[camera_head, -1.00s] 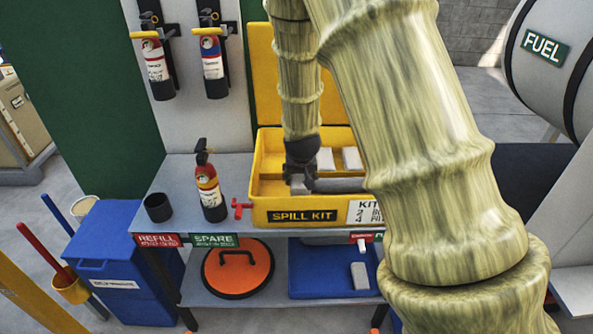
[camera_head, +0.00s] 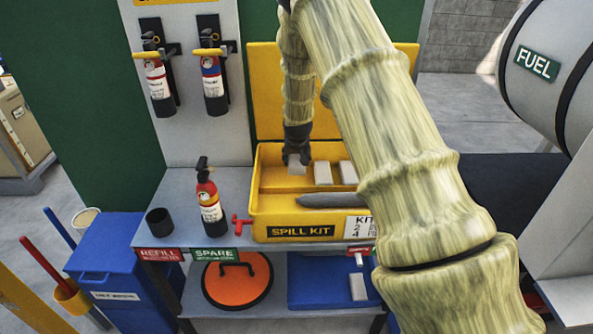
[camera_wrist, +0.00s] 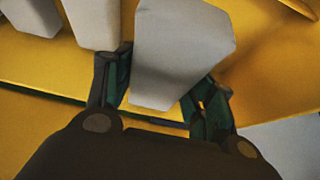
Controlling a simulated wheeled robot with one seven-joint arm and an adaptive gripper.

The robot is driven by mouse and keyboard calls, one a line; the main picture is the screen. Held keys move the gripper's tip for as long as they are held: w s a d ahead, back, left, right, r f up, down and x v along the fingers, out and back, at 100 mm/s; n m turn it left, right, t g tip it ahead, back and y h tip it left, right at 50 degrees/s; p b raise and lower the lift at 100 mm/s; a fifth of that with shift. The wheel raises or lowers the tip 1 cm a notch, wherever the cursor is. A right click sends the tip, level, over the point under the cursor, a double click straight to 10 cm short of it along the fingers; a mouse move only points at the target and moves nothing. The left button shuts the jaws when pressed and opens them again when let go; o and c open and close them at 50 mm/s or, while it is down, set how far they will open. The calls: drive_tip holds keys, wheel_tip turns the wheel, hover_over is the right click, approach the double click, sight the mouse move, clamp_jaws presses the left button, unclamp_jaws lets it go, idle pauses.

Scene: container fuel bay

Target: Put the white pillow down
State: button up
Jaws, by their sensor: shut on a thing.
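A white pillow (camera_head: 297,168) is gripped in my gripper (camera_head: 296,158), at the left of the back compartment of the yellow spill kit box (camera_head: 290,233). In the wrist view the pillow (camera_wrist: 180,50) sits between the two fingers (camera_wrist: 160,100), which are closed on its sides. Two similar white pillows, one nearer (camera_head: 323,173) and one farther right (camera_head: 347,172), stand in a row to its right. I cannot tell whether the held pillow touches the box floor.
A grey sock-like roll (camera_head: 328,200) lies in the front compartment. A red extinguisher (camera_head: 209,204) and black cup (camera_head: 160,222) stand left of the box. The yellow lid (camera_head: 268,90) stands open behind. Below, a blue tray (camera_head: 306,293) holds another pale pillow (camera_head: 358,287).

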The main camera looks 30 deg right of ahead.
sight(297, 163)
wheel_tip(297, 163, down, 2)
drive_tip(key=shift+f+p, duration=0.9)
drive_tip(key=shift+f, duration=1.6)
drive_tip(key=shift+f, duration=0.2)
drive_tip(key=o, duration=1)
drive_tip(key=shift+r, duration=0.3)
drive_tip(key=shift+b+v, duration=1.6)
drive_tip(key=shift+v, duration=4.35)
drive_tip(key=shift+w, duration=0.1)
